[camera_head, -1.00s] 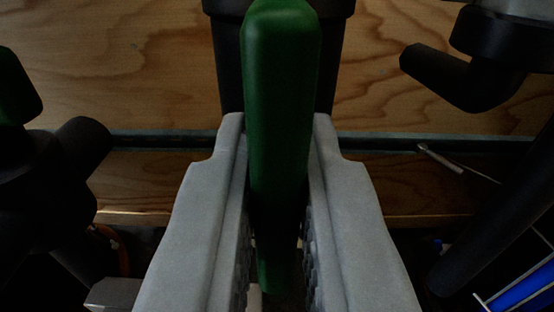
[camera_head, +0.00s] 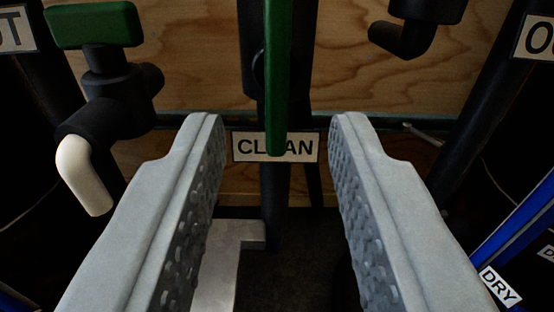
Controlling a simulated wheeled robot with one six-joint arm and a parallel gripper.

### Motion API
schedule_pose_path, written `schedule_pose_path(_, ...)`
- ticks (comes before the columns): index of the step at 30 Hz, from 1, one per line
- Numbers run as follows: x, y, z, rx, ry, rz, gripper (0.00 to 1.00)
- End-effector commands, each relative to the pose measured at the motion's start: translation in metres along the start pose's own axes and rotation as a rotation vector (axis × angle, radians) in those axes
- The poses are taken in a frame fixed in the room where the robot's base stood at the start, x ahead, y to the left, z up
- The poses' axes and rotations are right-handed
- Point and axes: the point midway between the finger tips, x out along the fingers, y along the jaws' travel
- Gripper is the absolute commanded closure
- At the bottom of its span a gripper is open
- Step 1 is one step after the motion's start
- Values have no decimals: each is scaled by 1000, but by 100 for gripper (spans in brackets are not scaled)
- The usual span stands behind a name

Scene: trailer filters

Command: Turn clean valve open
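The clean valve's green handle (camera_head: 277,75) hangs lengthwise down the upper middle of the view, in line with the dark pipe behind it. Its lower end covers part of the white CLEAN label (camera_head: 304,147). My gripper (camera_head: 277,125) is open, with one grey finger on each side of the handle's lower end and a clear gap on both sides. Nothing is held. The valve body at the top is mostly cut off by the frame edge.
Another green-handled valve (camera_head: 95,25) with a white-ended outlet (camera_head: 85,175) stands at left. A black elbow pipe (camera_head: 402,38) is at upper right. A blue part labelled DRY (camera_head: 499,287) is at lower right. Plywood (camera_head: 190,60) lies behind.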

Motion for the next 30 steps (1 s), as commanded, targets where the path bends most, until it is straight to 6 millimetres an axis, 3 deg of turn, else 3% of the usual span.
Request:
schedule_pose_path(9, -63, 0, 0, 0, -2, 0, 67)
schedule_pose_path(15, -90, 0, 1, 0, -3, 0, 67)
schedule_pose_path(30, -100, 0, 0, 0, -1, 0, 67)
